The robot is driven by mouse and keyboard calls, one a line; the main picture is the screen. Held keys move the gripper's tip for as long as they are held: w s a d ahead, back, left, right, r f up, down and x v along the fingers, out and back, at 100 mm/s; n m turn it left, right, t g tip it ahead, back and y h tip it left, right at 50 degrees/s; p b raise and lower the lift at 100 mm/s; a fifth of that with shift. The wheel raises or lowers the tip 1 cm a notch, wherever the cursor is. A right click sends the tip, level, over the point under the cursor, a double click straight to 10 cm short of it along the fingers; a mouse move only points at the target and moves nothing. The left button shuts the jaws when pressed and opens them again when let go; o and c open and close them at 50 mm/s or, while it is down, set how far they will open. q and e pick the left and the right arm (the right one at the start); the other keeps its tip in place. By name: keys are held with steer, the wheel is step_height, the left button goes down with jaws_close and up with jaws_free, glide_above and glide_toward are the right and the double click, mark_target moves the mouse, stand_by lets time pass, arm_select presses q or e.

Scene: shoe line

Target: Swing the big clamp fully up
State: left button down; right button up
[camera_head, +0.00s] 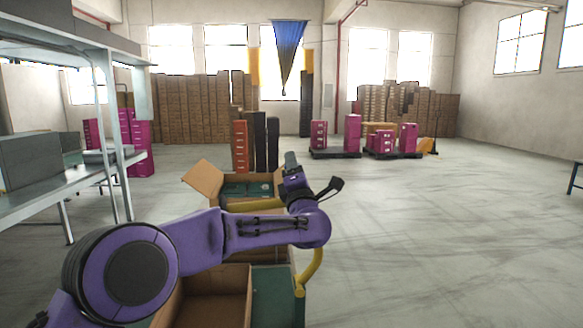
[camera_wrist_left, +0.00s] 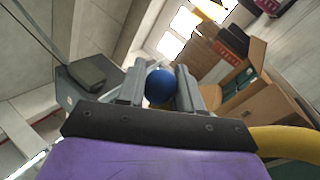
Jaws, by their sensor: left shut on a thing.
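My left gripper (camera_head: 291,160) is raised in front of me, at the end of my purple arm, above the open cardboard boxes in the head view. In the left wrist view, its two grey fingers (camera_wrist_left: 158,88) are closed on a round blue knob (camera_wrist_left: 159,87). The knob looks like the end of the clamp's handle. The rest of the big clamp is hidden behind the gripper and cannot be made out. My right gripper is not in view.
An open cardboard box (camera_head: 204,180) with green shoe boxes (camera_head: 247,188) inside stands below the gripper. A yellow tube frame (camera_head: 312,268) runs beside the boxes. A metal shelf table (camera_head: 50,195) stands at the left.

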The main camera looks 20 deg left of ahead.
arm_select(q)
steer(key=shift+d+f, duration=0.15)
steer(key=shift+d, duration=0.05)
steer(key=c, duration=0.8)
jaws_free()
steer(key=shift+w+d, duration=0.2)
steer(key=shift+d, duration=0.05)
steer(key=shift+s+f, duration=0.15)
steer(key=shift+s, duration=0.1)
steer(key=b+v, duration=0.4)
steer(key=v, duration=0.6)
